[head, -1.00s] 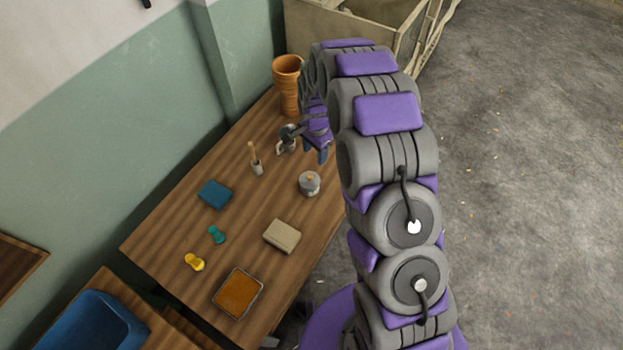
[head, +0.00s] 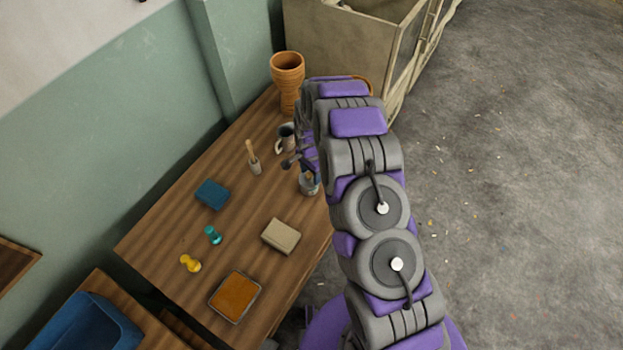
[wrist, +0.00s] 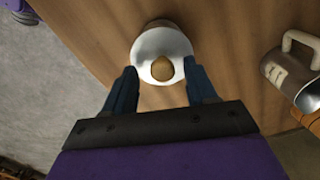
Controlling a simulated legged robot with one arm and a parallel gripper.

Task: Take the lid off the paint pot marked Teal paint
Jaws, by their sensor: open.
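A small paint pot (head: 309,186) stands near the right edge of the wooden table, partly hidden by my arm. In the wrist view its pale round lid (wrist: 162,46) with a tan knob (wrist: 162,69) is seen from above, and the lid is on. No label can be read on it. My gripper (wrist: 163,88) is open, its two blue fingers apart, with the knob side of the lid just ahead of and between the fingertips. I cannot tell how high the fingers are above it. In the head view my gripper is mostly hidden by my arm.
A metal mug (head: 287,137) stands near the pot and shows at right in the wrist view (wrist: 290,72). Stacked terracotta pots (head: 287,80) stand at the far end. A brush holder (head: 254,164), blue block (head: 212,194), beige block (head: 281,236) and orange tray (head: 235,297) spread over the table.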

